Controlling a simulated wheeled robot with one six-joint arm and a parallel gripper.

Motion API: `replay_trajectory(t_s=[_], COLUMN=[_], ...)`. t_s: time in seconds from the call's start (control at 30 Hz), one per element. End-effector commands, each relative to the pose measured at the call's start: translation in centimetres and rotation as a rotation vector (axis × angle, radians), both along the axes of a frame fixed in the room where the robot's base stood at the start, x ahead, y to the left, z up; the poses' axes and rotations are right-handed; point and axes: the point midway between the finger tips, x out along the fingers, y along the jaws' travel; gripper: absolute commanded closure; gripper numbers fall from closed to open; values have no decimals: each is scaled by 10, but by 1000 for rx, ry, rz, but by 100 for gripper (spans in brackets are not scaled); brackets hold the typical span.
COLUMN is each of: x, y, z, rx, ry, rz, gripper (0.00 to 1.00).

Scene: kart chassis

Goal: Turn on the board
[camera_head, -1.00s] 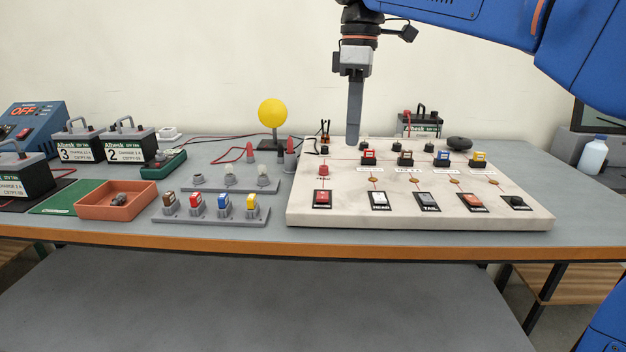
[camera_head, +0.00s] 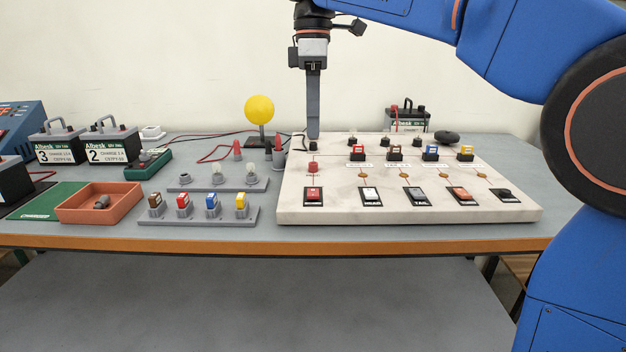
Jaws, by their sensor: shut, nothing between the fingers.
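The white board (camera_head: 330,205) lies on the right half of the bench. Along its front edge is a row of switches: a red switch (camera_head: 314,194) at the left, a white one (camera_head: 371,194), a grey one (camera_head: 414,194), an orange one (camera_head: 460,194) and a black knob (camera_head: 505,194). A red knob (camera_head: 313,166) stands behind the red switch. Colored fuses, one of them red (camera_head: 357,152), sit farther back. My gripper (camera_head: 313,134) is shut and empty, pointing down over the board's back left corner. I cannot tell whether its tip touches anything there.
Left of the board are a fuse rack (camera_head: 200,217), a bulb rack (camera_head: 200,185), an orange tray (camera_head: 75,211) and batteries (camera_head: 108,143). A yellow ball on a stand (camera_head: 259,110) is behind. Another battery (camera_head: 407,117) stands behind the board.

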Motion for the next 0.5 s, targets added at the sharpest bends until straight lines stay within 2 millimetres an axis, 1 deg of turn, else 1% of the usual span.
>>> replay_trajectory(t_s=[0.3, 0.5], x=[-8, -11], y=[0, 0], z=[-56, -88], rx=[-1, -1], ry=[1, 1], rz=[0, 0], gripper=[100, 100])
